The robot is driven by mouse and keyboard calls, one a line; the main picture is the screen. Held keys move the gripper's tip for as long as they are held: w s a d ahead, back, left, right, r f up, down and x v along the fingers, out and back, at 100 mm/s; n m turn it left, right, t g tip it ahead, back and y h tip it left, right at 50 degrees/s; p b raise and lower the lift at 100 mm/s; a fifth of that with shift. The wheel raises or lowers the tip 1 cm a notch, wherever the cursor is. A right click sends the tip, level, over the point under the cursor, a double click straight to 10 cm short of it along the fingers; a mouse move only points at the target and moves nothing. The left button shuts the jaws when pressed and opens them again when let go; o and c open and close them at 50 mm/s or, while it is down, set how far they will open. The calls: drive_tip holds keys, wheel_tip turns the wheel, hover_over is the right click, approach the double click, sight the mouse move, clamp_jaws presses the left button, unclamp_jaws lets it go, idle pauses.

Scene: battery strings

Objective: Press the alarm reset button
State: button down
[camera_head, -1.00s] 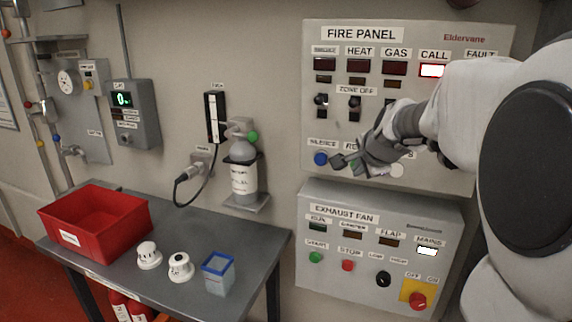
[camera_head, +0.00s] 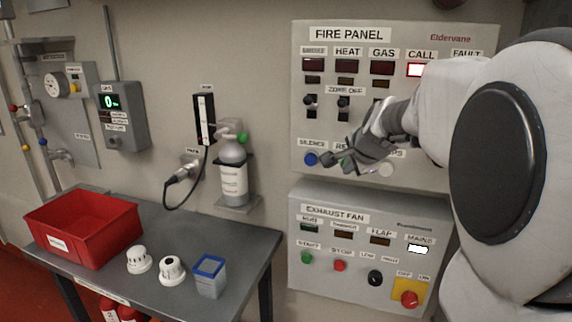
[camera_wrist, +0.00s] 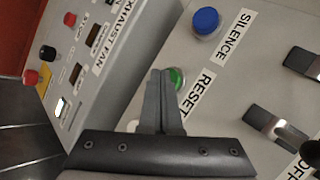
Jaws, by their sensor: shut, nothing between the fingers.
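The fire panel (camera_head: 440,130) is on the wall, with a CALL lamp (camera_head: 416,70) lit white and red. The green RESET button (camera_wrist: 177,77) shows in the wrist view beside its RESET label (camera_wrist: 196,100), partly hidden by my fingers. My gripper (camera_wrist: 160,74) is shut and empty, its tips just beside the button's left edge in that view. I cannot tell whether they touch it. In the head view my gripper (camera_head: 328,164) is in front of the panel's lower row and covers most of the RESET area. The blue SILENCE button (camera_head: 310,159) is just left of it.
Panel switches (camera_wrist: 272,126) stick out near my gripper in the wrist view. The exhaust fan panel (camera_head: 340,218) with buttons and a red knob is below. A gas bottle (camera_head: 233,175) is left on the wall. A table (camera_head: 190,240) holds a red bin (camera_head: 80,225).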

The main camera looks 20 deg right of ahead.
drive_tip(key=shift+w+d, duration=0.2)
drive_tip(key=shift+w, duration=0.05)
idle(0.3)
idle(0.4)
drive_tip(key=shift+s+a+p, duration=0.45)
drive_tip(key=shift+s+a, duration=0.15)
drive_tip(key=shift+s, duration=0.3)
drive_tip(key=s+a+p, duration=0.2)
drive_tip(key=s+p, duration=0.1)
drive_tip(key=s, duration=0.1)
drive_tip(key=shift+s+a+p, duration=0.1)
drive_tip(key=shift+a+p, duration=0.3)
